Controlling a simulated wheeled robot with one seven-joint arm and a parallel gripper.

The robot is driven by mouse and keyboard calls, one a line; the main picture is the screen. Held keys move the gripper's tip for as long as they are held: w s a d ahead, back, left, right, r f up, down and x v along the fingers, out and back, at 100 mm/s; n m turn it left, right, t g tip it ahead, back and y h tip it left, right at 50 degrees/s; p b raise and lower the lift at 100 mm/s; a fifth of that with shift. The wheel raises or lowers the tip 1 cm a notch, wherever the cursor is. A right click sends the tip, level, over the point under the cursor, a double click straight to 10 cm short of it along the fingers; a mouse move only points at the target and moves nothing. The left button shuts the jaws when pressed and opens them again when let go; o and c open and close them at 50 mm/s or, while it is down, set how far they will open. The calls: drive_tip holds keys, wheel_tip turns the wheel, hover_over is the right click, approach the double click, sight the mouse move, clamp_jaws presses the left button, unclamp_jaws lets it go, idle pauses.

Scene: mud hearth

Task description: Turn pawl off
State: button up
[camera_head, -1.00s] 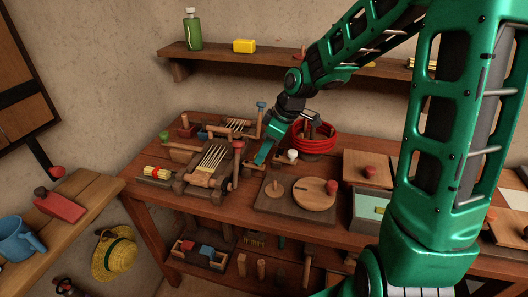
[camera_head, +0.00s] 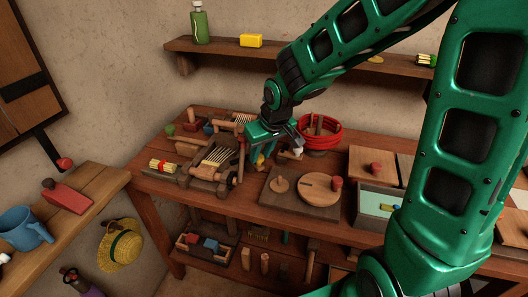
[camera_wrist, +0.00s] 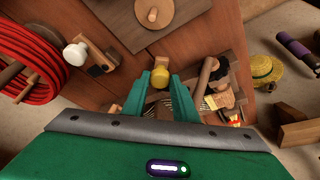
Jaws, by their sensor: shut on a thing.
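My gripper (camera_head: 266,151) is low over the worktable beside the wooden loom-like device (camera_head: 213,160). The knob shows only as a small yellow patch in the head view (camera_head: 260,159). I cannot tell whether this knob belongs to the pawl, as the fingers hide its base. A red-topped post (camera_head: 241,144) stands close to the left of my gripper.
A white-knobbed block (camera_wrist: 77,53) and a coil of red rope (camera_head: 320,131) lie close to the right. A wooden board with round discs (camera_head: 303,201) is in front. Several small parts crowd the table's left end. A shelf (camera_head: 220,51) runs along the wall above.

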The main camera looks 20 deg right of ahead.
drive_tip(key=shift+a+m, duration=0.25)
drive_tip(key=shift+m, duration=0.15)
drive_tip(key=o, duration=1.1)
drive_tip(key=shift+r, duration=0.1)
drive_tip(key=v, duration=0.7)
drive_tip(key=shift+s+r, duration=0.15)
drive_tip(key=shift+r, duration=0.15)
